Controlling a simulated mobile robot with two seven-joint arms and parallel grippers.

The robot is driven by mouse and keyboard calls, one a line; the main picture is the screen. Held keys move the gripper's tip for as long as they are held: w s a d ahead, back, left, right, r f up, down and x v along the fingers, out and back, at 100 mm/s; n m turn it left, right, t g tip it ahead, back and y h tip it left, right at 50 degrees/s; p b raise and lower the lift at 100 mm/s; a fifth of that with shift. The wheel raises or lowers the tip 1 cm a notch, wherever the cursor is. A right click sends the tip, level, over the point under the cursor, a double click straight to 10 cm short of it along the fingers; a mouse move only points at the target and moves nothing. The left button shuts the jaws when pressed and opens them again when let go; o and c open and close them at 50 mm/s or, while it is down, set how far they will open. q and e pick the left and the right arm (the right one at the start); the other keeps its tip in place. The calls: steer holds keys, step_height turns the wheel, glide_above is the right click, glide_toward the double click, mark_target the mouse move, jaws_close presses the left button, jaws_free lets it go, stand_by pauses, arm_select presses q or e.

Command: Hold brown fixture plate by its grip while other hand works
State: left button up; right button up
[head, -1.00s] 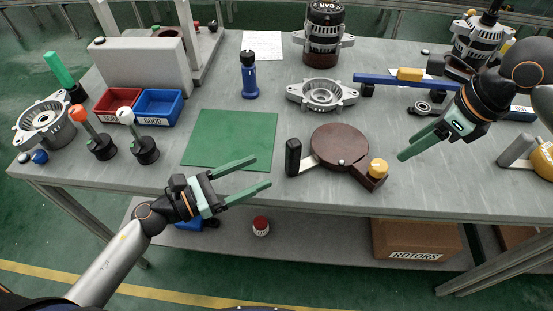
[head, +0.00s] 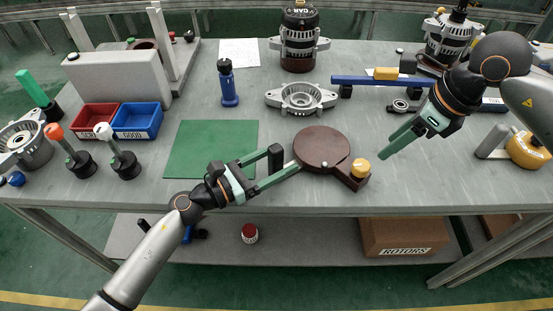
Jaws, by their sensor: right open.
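The brown fixture plate (head: 321,146) is a round disc on the grey bench, with a yellow knob (head: 361,168) at its lower right. Its upright black grip (head: 276,159) stands at its left. My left gripper (head: 284,160) is open, with its green fingers apart on either side of the grip. The lower finger passes in front of the grip's base and its tip is near the disc. I cannot tell whether either finger touches the grip. My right gripper (head: 388,148) is open and empty, above the bench to the right of the plate.
A green mat (head: 205,143) lies left of the plate. A silver housing (head: 301,98) sits behind it and a blue bar (head: 358,82) lies to the back right. Red (head: 93,117) and blue (head: 138,121) bins and upright tools stand at left. The bench's front edge is close below.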

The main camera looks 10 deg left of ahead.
arm_select(q)
jaws_close()
stand_by(0.4)
stand_by(0.8)
